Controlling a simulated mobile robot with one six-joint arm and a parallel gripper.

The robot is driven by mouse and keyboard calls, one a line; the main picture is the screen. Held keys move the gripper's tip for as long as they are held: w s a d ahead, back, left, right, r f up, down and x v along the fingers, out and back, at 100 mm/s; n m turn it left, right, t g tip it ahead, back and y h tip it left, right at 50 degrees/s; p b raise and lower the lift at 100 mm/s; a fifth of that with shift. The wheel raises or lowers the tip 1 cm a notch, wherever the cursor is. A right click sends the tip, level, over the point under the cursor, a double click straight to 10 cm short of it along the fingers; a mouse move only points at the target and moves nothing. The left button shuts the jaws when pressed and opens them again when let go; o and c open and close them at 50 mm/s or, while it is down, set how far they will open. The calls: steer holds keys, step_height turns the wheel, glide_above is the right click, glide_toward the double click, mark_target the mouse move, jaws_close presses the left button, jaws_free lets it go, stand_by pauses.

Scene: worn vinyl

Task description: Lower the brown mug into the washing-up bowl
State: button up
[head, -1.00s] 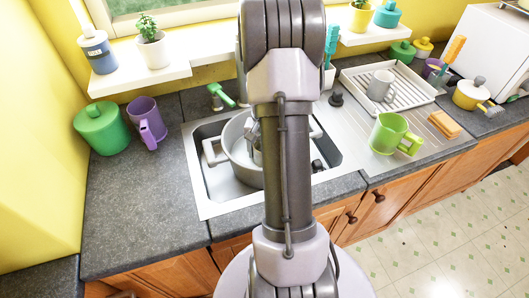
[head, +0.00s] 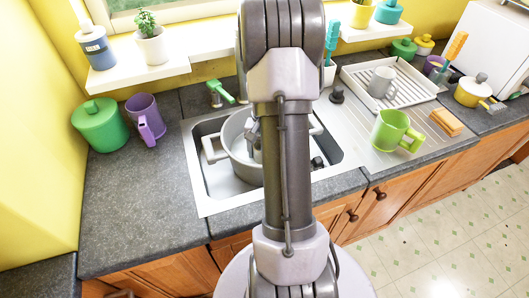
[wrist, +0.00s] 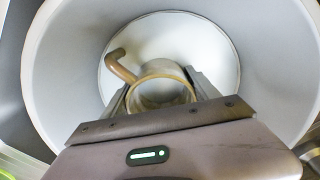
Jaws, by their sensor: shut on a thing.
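The round grey washing-up bowl (head: 236,142), with a loop handle on each side, sits in the sink. In the wrist view its pale wall (wrist: 62,75) surrounds my gripper (wrist: 160,92). My gripper is shut on the brown mug (wrist: 163,73), one finger on each side of it. The mug's tan rim faces the camera and its brown handle (wrist: 122,68) points to the upper left. The bowl's floor shows behind the mug; I cannot tell whether the mug touches it. In the head view my arm hides the mug and part of the bowl.
A lime green mug (head: 391,130) stands on the drainer at right, before a dish rack (head: 352,82) holding a grey mug (head: 381,83).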

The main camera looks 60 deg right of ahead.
steer(key=shift+f+b, duration=0.35)
steer(key=shift+f, duration=0.15)
stand_by(0.3)
steer(key=o, duration=1.8)
